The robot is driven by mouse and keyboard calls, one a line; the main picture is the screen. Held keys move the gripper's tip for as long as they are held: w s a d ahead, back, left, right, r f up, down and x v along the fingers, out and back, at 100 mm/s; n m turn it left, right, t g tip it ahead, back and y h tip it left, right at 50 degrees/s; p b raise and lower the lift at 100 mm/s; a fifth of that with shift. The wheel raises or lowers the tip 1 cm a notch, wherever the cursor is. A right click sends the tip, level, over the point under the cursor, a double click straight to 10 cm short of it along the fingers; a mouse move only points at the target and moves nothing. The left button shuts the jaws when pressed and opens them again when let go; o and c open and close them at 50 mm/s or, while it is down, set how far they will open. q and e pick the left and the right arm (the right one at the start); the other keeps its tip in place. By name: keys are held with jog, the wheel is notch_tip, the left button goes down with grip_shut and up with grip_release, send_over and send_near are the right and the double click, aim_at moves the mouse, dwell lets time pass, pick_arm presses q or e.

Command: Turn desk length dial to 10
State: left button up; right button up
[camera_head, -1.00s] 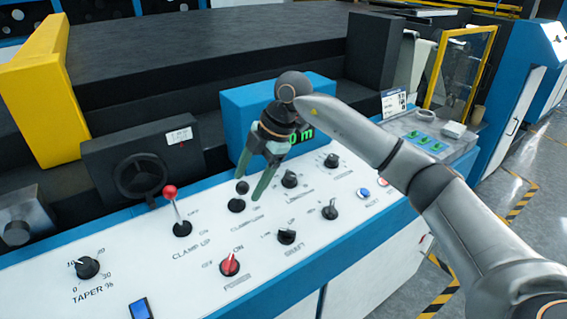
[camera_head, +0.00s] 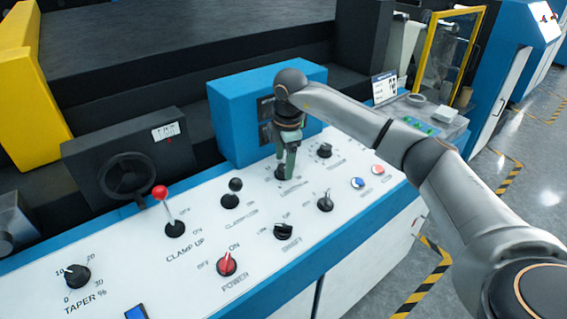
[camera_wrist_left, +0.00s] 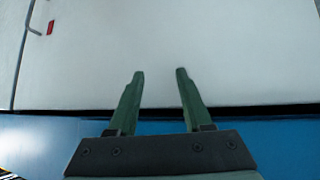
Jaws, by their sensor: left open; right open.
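The length dial (camera_head: 280,173) is a black knob on the white sloped control panel (camera_head: 190,262), below the blue display box (camera_head: 236,130). Its printed label is too blurred to read surely, and its pointer is hidden. My right gripper (camera_head: 287,174) points down at this dial, its green fingers around or right beside it; contact cannot be told. It is open, seen nearly edge-on. My left gripper (camera_wrist_left: 159,75) is open and empty in the left wrist view, in front of a white surface.
Near the dial are a black knob (camera_head: 325,150), another knob (camera_head: 325,202), a shift knob (camera_head: 284,231), a black-tipped lever (camera_head: 232,196) and a red-tipped lever (camera_head: 170,215). The red power switch (camera_head: 227,264) and taper dial (camera_head: 77,275) are nearer the front left.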

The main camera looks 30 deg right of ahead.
jog(key=shift+w+f, duration=0.2)
jog(key=shift+f, duration=0.75)
jog(key=shift+c, duration=0.3)
grip_shut()
